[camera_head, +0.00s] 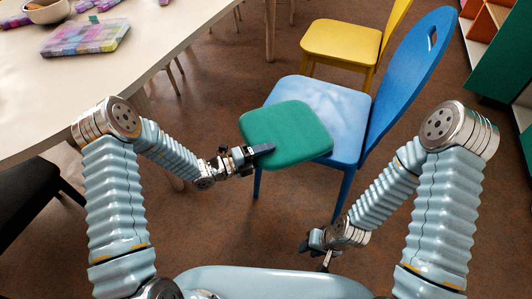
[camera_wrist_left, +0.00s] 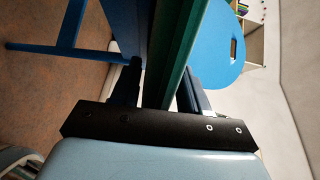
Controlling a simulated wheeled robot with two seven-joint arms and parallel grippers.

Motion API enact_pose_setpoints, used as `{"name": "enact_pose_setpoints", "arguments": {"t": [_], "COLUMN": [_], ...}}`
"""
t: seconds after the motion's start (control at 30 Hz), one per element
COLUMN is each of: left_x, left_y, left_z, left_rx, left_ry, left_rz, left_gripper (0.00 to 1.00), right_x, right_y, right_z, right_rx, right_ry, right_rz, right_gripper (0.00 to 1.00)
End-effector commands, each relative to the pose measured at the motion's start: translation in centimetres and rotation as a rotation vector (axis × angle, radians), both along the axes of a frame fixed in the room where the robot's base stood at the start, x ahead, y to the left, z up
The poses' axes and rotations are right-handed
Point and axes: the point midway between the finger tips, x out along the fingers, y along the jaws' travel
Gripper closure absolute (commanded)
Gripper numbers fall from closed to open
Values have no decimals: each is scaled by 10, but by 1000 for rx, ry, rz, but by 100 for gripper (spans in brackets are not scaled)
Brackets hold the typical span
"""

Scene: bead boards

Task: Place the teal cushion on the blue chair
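The teal cushion (camera_head: 288,135) is a flat rounded square. In the head view it overlaps the near left part of the blue chair's seat and sticks out past its edge. I cannot tell whether it touches the seat. My left gripper (camera_head: 262,151) is shut on the cushion's near left edge. In the left wrist view the cushion (camera_wrist_left: 172,55) shows edge-on between the fingers (camera_wrist_left: 160,92). The blue chair (camera_head: 345,110) stands upright, its backrest on the right; the backrest (camera_wrist_left: 213,45) also shows in the wrist view. My right gripper (camera_head: 314,256) is open and empty, low in front of the chair.
A yellow chair (camera_head: 341,42) stands behind the blue chair. A pale table (camera_head: 60,90) on the left bears a bowl (camera_head: 46,11) and a colourful bead box (camera_head: 87,36). A green-sided shelf (camera_head: 497,65) is at the right. Brown floor (camera_head: 225,75) is free between table and chairs.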

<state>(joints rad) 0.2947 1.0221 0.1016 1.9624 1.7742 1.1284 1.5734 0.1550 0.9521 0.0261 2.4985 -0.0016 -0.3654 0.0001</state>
Motion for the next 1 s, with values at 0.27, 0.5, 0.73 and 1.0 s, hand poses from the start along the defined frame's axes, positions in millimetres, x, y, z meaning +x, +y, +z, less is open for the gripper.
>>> {"name": "enact_pose_setpoints", "arguments": {"t": [0.27,0.5,0.73,1.0], "left_x": [0,-8,-33,-53], "left_y": [0,19,67,102], "left_z": [0,3,3,3], "left_rx": [0,0,1,3], "left_ry": [0,1,0,-1], "left_rz": [0,4,4,-1], "left_gripper": [47,47,47,47], "right_x": [0,0,0,0], "right_y": [0,0,0,-1], "right_z": [0,0,-1,-2], "right_rx": [0,0,0,-1], "right_ry": [0,0,0,0], "right_rz": [0,0,0,-1], "right_gripper": [68,68,68,68]}}
